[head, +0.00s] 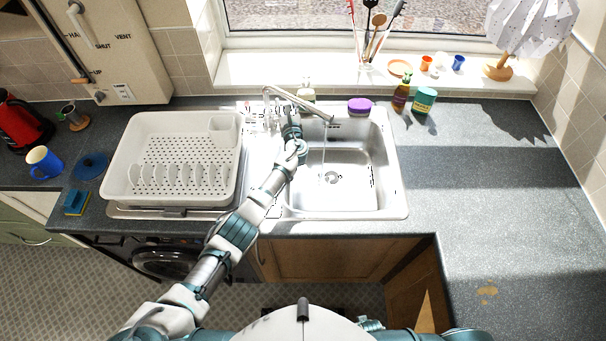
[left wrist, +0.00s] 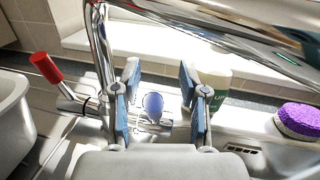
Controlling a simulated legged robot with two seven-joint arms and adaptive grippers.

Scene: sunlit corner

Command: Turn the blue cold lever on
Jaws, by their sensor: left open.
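The blue cold lever (left wrist: 153,106) shows in the left wrist view as a rounded blue end on a chrome fitting at the tap's base. My left gripper (left wrist: 158,84) is open, with one blue-padded finger on each side of the lever in the picture; I see gaps and no clear contact. The red lever (left wrist: 46,68) sticks out to the left, outside the fingers. The chrome tap (left wrist: 100,40) rises behind, its spout crossing the top. In the head view my left gripper (head: 290,128) is at the tap base and hides the blue lever. My right gripper is out of view.
The tap spout (head: 305,105) reaches over the steel sink (head: 395,195). A white dish rack (head: 125,160) stands left of the tap. A green-labelled bottle (left wrist: 213,88) and a purple-topped sponge (left wrist: 298,121) are close by on the right. The right worktop (head: 480,220) is mostly clear.

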